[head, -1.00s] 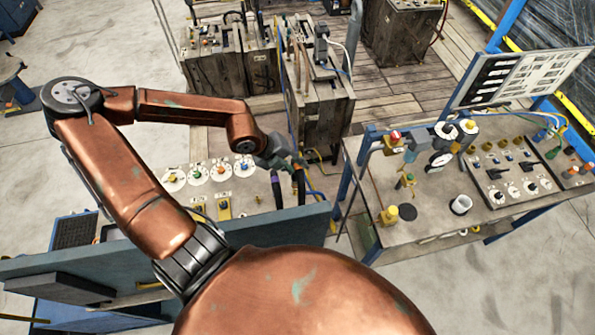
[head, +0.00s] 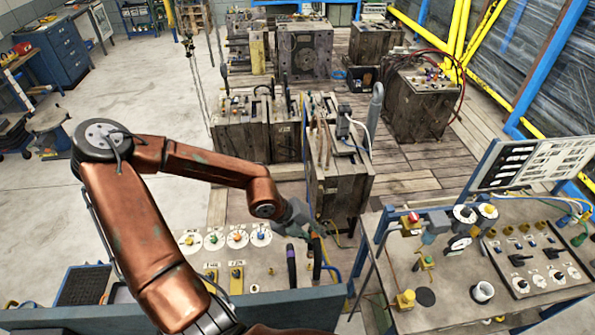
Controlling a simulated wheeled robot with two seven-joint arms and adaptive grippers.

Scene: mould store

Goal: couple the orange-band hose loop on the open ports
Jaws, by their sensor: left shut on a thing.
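My left gripper (head: 308,223) is shut on a dark hose (head: 317,258) with a small orange patch near the fingers; I take it for the orange-band hose loop. It is at the right end of the near bench panel (head: 262,271), and the gripper hides part of it. Beside it, on the left, stands another dark curved hose with a purple part (head: 291,266). Four white round plates with coloured fittings sit in a row left of the gripper, among them one with an orange centre (head: 237,237). I cannot tell which ports are open. My right gripper is out of view.
A wooden-sided mould block (head: 340,187) stands close behind the gripper. On the right is a second bench (head: 455,296) with valves, a white cup (head: 482,292) and a switch panel (head: 528,262). Yellow fittings (head: 236,278) stand on the near panel. Open floor lies at left.

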